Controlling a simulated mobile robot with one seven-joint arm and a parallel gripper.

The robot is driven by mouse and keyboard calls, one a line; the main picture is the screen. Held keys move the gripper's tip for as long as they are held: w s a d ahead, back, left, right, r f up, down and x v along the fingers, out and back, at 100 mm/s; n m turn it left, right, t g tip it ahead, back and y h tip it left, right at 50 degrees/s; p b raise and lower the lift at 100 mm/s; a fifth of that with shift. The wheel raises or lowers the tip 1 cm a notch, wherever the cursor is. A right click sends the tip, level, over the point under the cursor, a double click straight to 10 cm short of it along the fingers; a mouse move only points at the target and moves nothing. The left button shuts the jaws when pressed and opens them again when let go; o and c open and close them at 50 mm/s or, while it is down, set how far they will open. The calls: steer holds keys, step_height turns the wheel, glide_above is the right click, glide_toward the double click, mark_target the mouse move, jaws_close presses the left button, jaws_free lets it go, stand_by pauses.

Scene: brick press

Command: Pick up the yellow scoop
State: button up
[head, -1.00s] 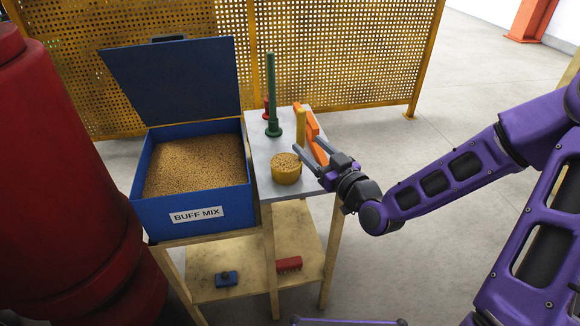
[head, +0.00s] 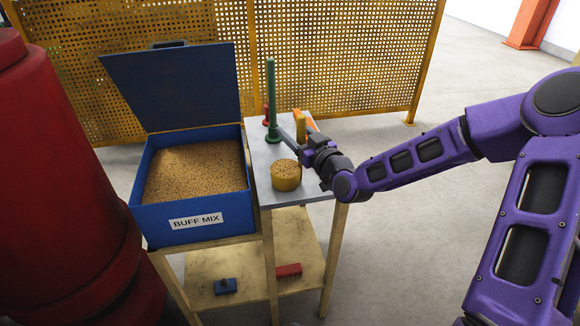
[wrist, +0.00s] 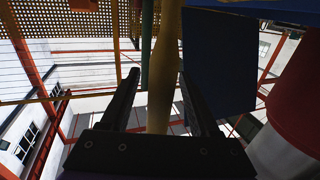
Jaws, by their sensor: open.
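The yellow scoop has a round cup (head: 285,178) full of brown granules, standing on the grey table top. Its yellow handle (head: 301,124) stands upright behind the cup; the join is hidden by my gripper. My gripper (head: 293,136) is open at the handle, reaching in from the right. In the wrist view the handle (wrist: 165,65) rises between the two open fingers (wrist: 160,80), closer to the right one. I cannot tell whether either finger touches it.
A green upright rod on a base (head: 272,105) stands just behind the fingers, with a red one (head: 266,120) beyond. An orange object (head: 312,128) is partly hidden behind my gripper. A blue BUFF MIX bin (head: 190,222) is to the left. A yellow mesh fence (head: 340,60) stands behind.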

jaws_close()
steer(key=shift+r, duration=0.15)
stand_by(0.4)
step_height(320, 180, up, 10)
steer(key=p, duration=0.2)
steer(key=shift+f, duration=0.25)
stand_by(0.6)
steer(key=shift+r, duration=0.1)
steer(key=shift+s, duration=0.1)
